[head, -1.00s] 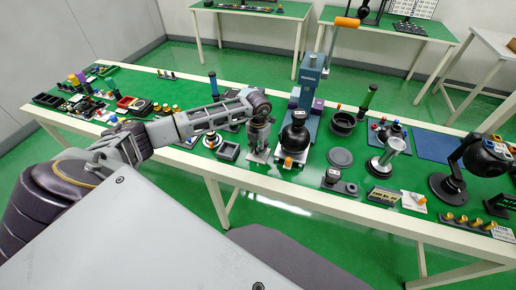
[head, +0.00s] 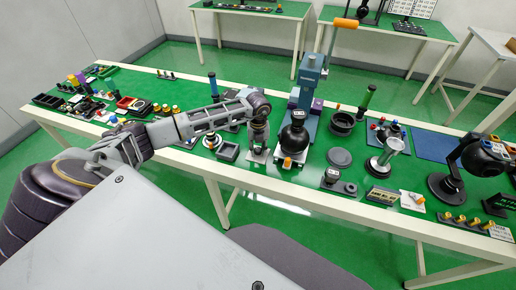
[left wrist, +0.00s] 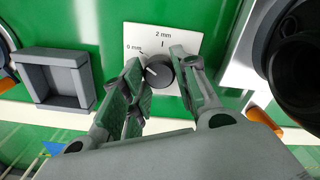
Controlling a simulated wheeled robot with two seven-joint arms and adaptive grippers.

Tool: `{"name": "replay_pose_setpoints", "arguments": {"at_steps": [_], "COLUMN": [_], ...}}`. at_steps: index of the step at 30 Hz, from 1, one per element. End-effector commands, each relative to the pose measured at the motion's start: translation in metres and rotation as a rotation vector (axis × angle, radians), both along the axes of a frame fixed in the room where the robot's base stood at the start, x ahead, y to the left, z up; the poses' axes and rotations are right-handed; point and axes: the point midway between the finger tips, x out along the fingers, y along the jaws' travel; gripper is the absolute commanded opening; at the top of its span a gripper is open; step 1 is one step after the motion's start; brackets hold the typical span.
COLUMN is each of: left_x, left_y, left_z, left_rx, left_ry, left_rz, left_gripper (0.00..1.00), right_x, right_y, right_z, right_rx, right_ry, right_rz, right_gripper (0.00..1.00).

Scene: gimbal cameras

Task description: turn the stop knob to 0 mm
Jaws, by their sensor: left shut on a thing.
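The stop knob (left wrist: 159,72) is a small dark round knob on a white plate (left wrist: 185,43) marked "0 mm" at its left and "2 mm" at its top. A pale line on the knob points up-left, roughly towards the 0 mm mark; its exact alignment is hard to tell. My left gripper (left wrist: 157,80) is shut on the knob, one finger on each side. In the head view my left gripper (head: 258,147) points down over the plate and hides the knob. My right gripper is not in view.
Right of the plate stands a blue press (head: 309,90) with a black round body (head: 294,138) and an orange-tipped lever. A dark square tray (head: 228,151) lies just left. Several other fixtures crowd the green table; its front edge (head: 300,184) is close.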

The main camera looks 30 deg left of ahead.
Motion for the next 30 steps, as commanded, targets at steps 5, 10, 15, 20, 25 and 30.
{"name": "replay_pose_setpoints", "arguments": {"at_steps": [5,10,15,20,25,30], "left_x": [0.0014,0.0015,0.0015,0.0014,0.0008,0.0005], "left_y": [0.0007,0.0008,0.0008,0.0007,0.0003,0.0001], "left_z": [0.0015,0.0015,0.0016,0.0014,0.0008,0.0005], "left_rx": [0.0,0.001,0.001,0.001,0.0,0.0], "left_ry": [-0.004,-0.004,-0.004,-0.004,-0.002,-0.001], "left_rz": [0.031,0.037,0.036,0.035,0.035,0.034], "left_gripper": [0.06,0.06,0.06,0.44,0.51,0.51], "right_x": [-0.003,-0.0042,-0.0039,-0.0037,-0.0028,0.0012], "right_y": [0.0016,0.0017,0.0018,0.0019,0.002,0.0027], "right_z": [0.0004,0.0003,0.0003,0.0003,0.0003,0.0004], "right_rx": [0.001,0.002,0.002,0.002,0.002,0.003], "right_ry": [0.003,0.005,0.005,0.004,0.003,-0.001], "right_rz": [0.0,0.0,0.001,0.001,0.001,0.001], "right_gripper": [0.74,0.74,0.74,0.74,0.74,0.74]}}
